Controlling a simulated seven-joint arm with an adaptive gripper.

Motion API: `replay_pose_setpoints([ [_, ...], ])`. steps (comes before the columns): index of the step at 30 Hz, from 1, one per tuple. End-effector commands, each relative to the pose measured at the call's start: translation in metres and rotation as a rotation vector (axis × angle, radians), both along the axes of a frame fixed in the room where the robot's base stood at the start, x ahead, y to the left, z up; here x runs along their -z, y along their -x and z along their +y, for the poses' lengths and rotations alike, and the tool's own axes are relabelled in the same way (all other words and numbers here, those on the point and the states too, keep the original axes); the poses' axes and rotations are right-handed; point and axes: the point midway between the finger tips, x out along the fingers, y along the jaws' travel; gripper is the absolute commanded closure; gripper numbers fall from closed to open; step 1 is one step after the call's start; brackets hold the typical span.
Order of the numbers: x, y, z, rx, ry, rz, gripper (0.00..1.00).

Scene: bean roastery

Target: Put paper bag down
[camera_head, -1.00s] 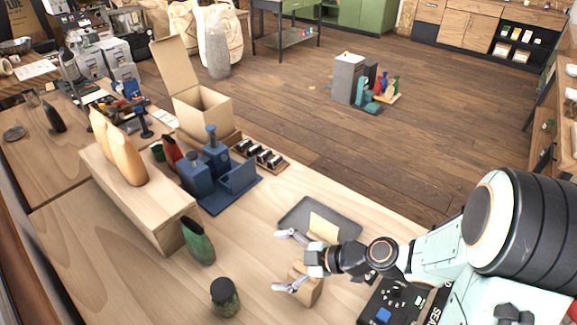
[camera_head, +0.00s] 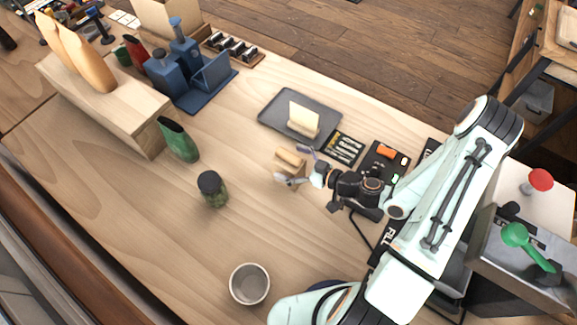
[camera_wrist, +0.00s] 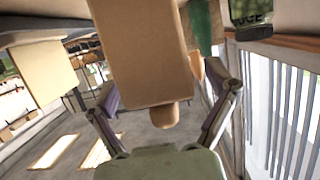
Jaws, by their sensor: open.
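The brown paper bag (camera_head: 290,170) stands on the wooden table, left of my wrist. My gripper (camera_head: 294,164) is open, with one finger on the far side of the bag and one on the near side. In the wrist view the bag (camera_wrist: 140,50) shows as a tan block between the spread fingers of my gripper (camera_wrist: 163,88), with visible gaps on both sides. The bag's base contact is partly hidden by the near finger.
A grey tray (camera_head: 270,115) holding an upright cream piece (camera_head: 304,117) lies just behind. A dark-lidded jar (camera_head: 213,190), a grey cup (camera_head: 249,284) and a green bag (camera_head: 178,140) stand to the left. Bare table lies between them. A black scale-like device (camera_head: 383,160) is at right.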

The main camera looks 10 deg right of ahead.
Motion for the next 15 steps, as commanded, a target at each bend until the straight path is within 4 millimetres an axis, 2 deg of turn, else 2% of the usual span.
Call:
replay_pose_setpoints([
  [9, 0.0014, -0.0036, 0.0036, 0.000, 0.001, -0.001, 0.15],
  [11, 0.0013, -0.0035, 0.0036, 0.000, 0.001, -0.001, 0.34],
  [15, 0.0013, -0.0034, 0.0036, 0.000, 0.001, -0.001, 0.78],
])
